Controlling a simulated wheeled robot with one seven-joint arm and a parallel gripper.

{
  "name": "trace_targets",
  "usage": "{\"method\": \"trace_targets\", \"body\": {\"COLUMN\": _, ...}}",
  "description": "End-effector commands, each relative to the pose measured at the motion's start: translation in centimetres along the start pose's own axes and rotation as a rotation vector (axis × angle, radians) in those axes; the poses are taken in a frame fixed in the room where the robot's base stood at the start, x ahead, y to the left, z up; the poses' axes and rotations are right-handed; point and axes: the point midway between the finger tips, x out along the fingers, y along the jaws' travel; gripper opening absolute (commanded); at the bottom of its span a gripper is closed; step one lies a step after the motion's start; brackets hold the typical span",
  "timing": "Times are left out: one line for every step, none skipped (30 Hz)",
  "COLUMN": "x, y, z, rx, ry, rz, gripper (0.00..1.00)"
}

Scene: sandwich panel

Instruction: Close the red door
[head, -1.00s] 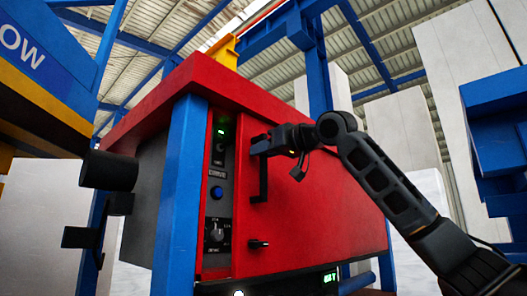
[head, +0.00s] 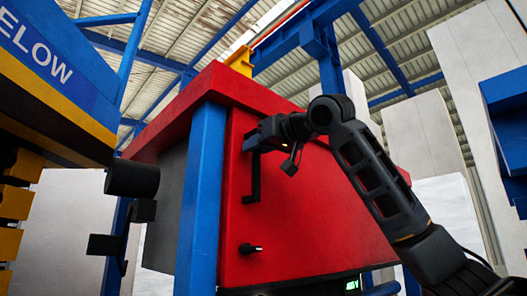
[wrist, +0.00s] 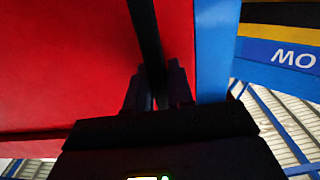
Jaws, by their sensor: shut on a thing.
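The red door (head: 320,215) is the front face of a red cabinet in the head view. Its left edge lies close beside the blue post (head: 202,200), and the control panel behind it is hidden. A black vertical handle (head: 255,180) is fixed near the door's left edge. My gripper (head: 256,143) is shut on the upper part of the handle. In the wrist view the dark fingers (wrist: 158,88) are on either side of the handle bar (wrist: 146,40), with the red door (wrist: 70,70) to the left and the blue post (wrist: 210,50) to the right.
A small black latch or knob (head: 250,249) sticks out below the handle. Black box-like parts (head: 132,180) project left of the post. A blue and yellow structure (head: 55,85) stands at the far left. Another blue structure (head: 507,130) is at the right edge.

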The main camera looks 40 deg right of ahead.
Motion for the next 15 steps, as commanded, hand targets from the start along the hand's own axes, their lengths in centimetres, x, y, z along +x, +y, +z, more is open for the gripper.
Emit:
{"method": "trace_targets", "body": {"x": 0.00, "y": -0.43, "z": 0.02, "rx": -0.002, "ry": 0.000, "rz": -0.009, "gripper": 0.00}}
{"method": "trace_targets", "body": {"x": 0.00, "y": -0.45, "z": 0.02, "rx": -0.002, "ry": -0.001, "rz": -0.009, "gripper": 0.00}}
{"method": "trace_targets", "body": {"x": 0.00, "y": -0.48, "z": 0.03, "rx": -0.002, "ry": -0.001, "rz": -0.010, "gripper": 0.00}}
{"method": "trace_targets", "body": {"x": 0.01, "y": -0.50, "z": 0.03, "rx": -0.002, "ry": -0.001, "rz": -0.010, "gripper": 0.00}}
{"method": "trace_targets", "body": {"x": 0.01, "y": -0.51, "z": 0.04, "rx": -0.002, "ry": -0.001, "rz": -0.011, "gripper": 0.00}}
{"method": "trace_targets", "body": {"x": 0.01, "y": -0.53, "z": 0.04, "rx": -0.002, "ry": -0.001, "rz": -0.011, "gripper": 0.25}}
{"method": "trace_targets", "body": {"x": 0.02, "y": -0.53, "z": 0.04, "rx": -0.002, "ry": -0.001, "rz": -0.011, "gripper": 0.28}}
{"method": "trace_targets", "body": {"x": 0.02, "y": -0.52, "z": 0.04, "rx": -0.002, "ry": -0.001, "rz": -0.011, "gripper": 0.30}}
{"method": "trace_targets", "body": {"x": 0.02, "y": -0.50, "z": 0.04, "rx": -0.002, "ry": -0.001, "rz": -0.010, "gripper": 0.34}}
{"method": "trace_targets", "body": {"x": 0.02, "y": -0.48, "z": 0.04, "rx": -0.002, "ry": -0.001, "rz": -0.010, "gripper": 0.37}}
{"method": "trace_targets", "body": {"x": 0.02, "y": -0.46, "z": 0.04, "rx": -0.002, "ry": -0.001, "rz": -0.010, "gripper": 0.40}}
{"method": "trace_targets", "body": {"x": 0.02, "y": -0.43, "z": 0.04, "rx": -0.002, "ry": -0.001, "rz": -0.009, "gripper": 0.43}}
{"method": "trace_targets", "body": {"x": 0.02, "y": -0.41, "z": 0.04, "rx": -0.002, "ry": -0.001, "rz": -0.009, "gripper": 0.43}}
{"method": "trace_targets", "body": {"x": 0.02, "y": -0.38, "z": 0.04, "rx": -0.002, "ry": -0.001, "rz": -0.008, "gripper": 0.43}}
{"method": "trace_targets", "body": {"x": 0.02, "y": -0.35, "z": 0.04, "rx": -0.002, "ry": -0.001, "rz": -0.008, "gripper": 0.43}}
